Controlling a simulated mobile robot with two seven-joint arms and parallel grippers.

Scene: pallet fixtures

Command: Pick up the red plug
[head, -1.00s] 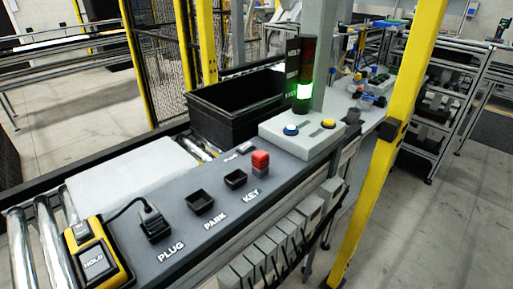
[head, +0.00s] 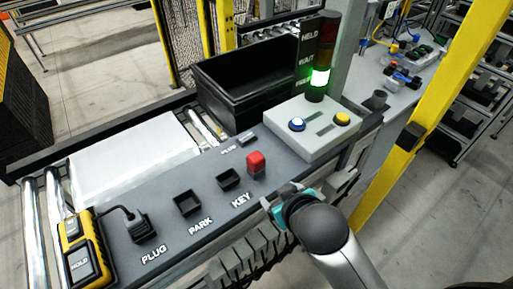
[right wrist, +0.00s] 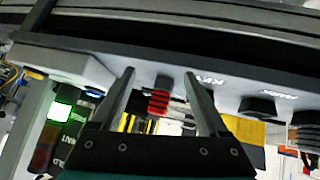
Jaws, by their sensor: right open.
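The red plug (head: 256,162) stands upright on the grey panel (head: 190,240), just behind and right of the KEY socket (head: 228,179). It also shows in the right wrist view (right wrist: 159,102), between the two fingers as seen there. My right gripper (head: 280,194) is at the panel's front edge, to the front right of the plug and apart from it. Its fingers (right wrist: 159,74) are spread in the right wrist view, with nothing held. My left gripper is not in view.
A black bin (head: 245,100) stands behind the panel. A white box with blue and yellow buttons (head: 318,128) and a green-lit stack light (head: 319,76) are right of the plug. A yellow HOLD unit (head: 85,250) with a corded black plug (head: 142,228) is at left. A yellow post (head: 405,135) rises at right.

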